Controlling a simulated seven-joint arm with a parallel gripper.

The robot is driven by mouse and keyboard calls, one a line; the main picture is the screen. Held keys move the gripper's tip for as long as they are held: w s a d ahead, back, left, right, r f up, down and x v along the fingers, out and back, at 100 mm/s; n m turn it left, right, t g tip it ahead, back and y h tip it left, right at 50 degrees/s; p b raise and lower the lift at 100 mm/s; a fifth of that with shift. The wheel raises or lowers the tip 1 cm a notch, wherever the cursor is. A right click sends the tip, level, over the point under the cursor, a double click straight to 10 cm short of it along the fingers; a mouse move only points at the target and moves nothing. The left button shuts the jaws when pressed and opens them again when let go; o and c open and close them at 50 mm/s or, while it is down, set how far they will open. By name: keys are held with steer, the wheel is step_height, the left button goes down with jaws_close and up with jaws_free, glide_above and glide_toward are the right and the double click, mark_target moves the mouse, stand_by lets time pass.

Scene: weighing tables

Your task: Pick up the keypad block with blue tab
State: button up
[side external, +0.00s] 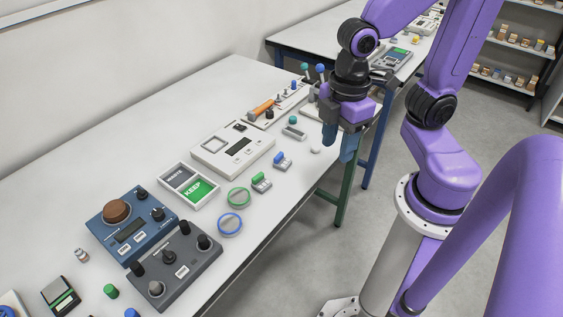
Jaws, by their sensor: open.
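The keypad block with blue tab (284,162) is a small grey block lying on the white table (300,189), near its right edge. A similar block with a green tab (261,183) lies just below and left of it. My gripper (339,152) points down with its bluish fingers apart and empty. In the picture it is to the right of the blue-tab block and slightly above it, near the table edge. Its exact height above the table is hard to tell.
A small grey block (294,132) and a whitish piece (315,150) lie near my gripper. A white scale (232,148), a KEEP/WASTE tray (189,186), green ring (238,197), blue ring (229,224) and two control boxes are to the left.

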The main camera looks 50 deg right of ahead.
steer(key=w+d+f+n, duration=0.2)
steer(key=w+n, duration=0.1)
steer(key=w, duration=0.9)
steer(key=n, duration=0.2)
glide_above(278, 156)
steer(key=f, duration=1.4)
steer(key=shift+s+a+f, duration=0.2)
steer(key=shift+s+f, duration=0.05)
steer(key=shift+f, duration=0.1)
steer(key=shift+w+d+f, duration=0.1)
steer(key=shift+w+f, duration=0.05)
steer(key=shift+f, duration=1.2)
steer(key=shift+w+d+f, duration=0.1)
steer(key=shift+w+f, duration=0.05)
steer(key=shift+f, duration=1.15)
steer(key=shift+c, duration=0.3)
jaws_close()
